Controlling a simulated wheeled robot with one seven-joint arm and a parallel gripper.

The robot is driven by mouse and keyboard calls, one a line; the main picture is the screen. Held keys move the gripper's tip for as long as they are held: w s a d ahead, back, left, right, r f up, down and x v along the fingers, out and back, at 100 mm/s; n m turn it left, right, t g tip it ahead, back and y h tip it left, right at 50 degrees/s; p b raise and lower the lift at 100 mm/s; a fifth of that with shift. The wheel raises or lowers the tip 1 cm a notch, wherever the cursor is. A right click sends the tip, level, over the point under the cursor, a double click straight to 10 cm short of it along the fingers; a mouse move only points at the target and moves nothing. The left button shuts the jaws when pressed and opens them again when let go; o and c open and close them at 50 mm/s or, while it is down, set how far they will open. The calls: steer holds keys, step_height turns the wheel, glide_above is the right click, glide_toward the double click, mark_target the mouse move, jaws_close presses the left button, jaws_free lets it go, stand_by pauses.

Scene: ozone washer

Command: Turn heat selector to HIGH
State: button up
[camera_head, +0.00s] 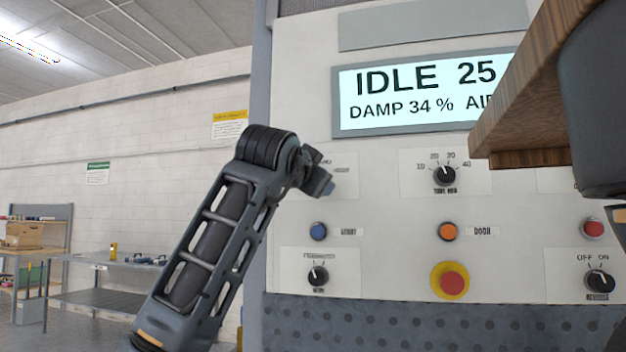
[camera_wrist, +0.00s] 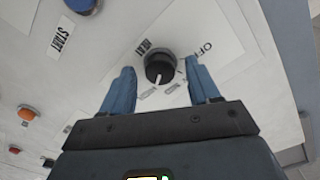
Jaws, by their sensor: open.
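The heat selector is a round black knob (camera_wrist: 156,66) on a white label plate in the wrist view, with the word HEAT beside it. A white pointer line on it points down in that picture, toward small position labels too blurred to read. The word OFF stands to its upper right. My gripper (camera_wrist: 161,68) is open, its two blue fingers pointing at the panel, one on either side of the knob, with visible gaps. I cannot tell how far the fingertips are from the panel. In the head view my arm's end hides the knob; part of its plate (camera_head: 346,180) shows.
A blue button (camera_head: 318,231), an orange DOOR button (camera_head: 448,231) and a red-and-yellow stop button (camera_head: 450,281) sit below. Other knobs are the timer (camera_head: 445,176), a lower-left one (camera_head: 318,275) and an OFF/ON one (camera_head: 599,281). The display (camera_head: 420,95) reads IDLE 25.

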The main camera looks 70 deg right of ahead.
steer(key=a+b, duration=0.1)
steer(key=a, duration=0.6)
steer(key=shift+s+a, duration=0.25)
steer(key=shift+a, duration=0.15)
stand_by(0.3)
